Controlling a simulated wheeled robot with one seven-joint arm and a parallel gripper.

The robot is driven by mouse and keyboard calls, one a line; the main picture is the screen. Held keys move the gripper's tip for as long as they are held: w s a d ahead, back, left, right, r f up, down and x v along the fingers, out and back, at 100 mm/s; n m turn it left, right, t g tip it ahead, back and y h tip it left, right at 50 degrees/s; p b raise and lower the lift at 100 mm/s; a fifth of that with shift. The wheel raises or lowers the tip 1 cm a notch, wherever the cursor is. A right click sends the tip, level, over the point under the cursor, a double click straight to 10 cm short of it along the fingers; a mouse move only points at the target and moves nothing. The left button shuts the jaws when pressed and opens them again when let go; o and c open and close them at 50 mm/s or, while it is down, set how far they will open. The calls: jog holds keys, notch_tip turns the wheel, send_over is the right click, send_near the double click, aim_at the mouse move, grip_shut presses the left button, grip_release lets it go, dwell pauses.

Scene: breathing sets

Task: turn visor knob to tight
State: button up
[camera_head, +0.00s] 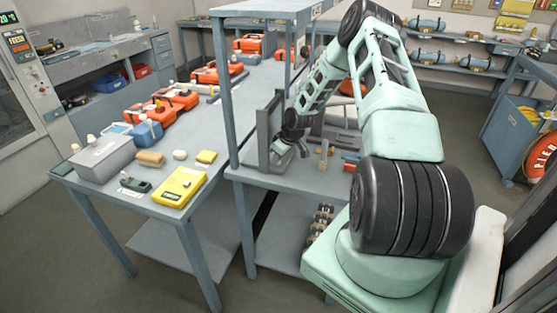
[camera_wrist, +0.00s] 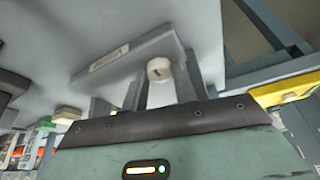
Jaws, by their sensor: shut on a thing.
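The visor knob (camera_wrist: 159,70) is a small round off-white knob with a dark mark on its face, in the middle of the wrist view. It sits at the edge of a pale grey plate (camera_wrist: 135,55) that carries a label strip. My gripper (camera_wrist: 160,82) is shut on the knob, with grey fingers on either side of it. In the head view my gripper (camera_head: 284,149) is low beside an upright grey frame (camera_head: 265,135) on the bench. The knob is too small to make out there, and I cannot read its setting.
A yellow case (camera_head: 180,187), a grey box (camera_head: 102,158) and several orange cases stand on the long left bench. A blue-grey shelf post (camera_head: 226,90) rises close left of my arm. A small upright cylinder (camera_head: 323,158) stands right of the gripper.

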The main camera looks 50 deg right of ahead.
dwell(0.4)
jog(key=o, duration=0.7)
jog(key=shift+r, duration=0.1)
jog(key=a+b+v, duration=0.1)
jog(key=b+v, duration=0.2)
jog(key=v, duration=1.4)
jog(key=shift+d, duration=0.45)
jog(key=shift+r, duration=0.1)
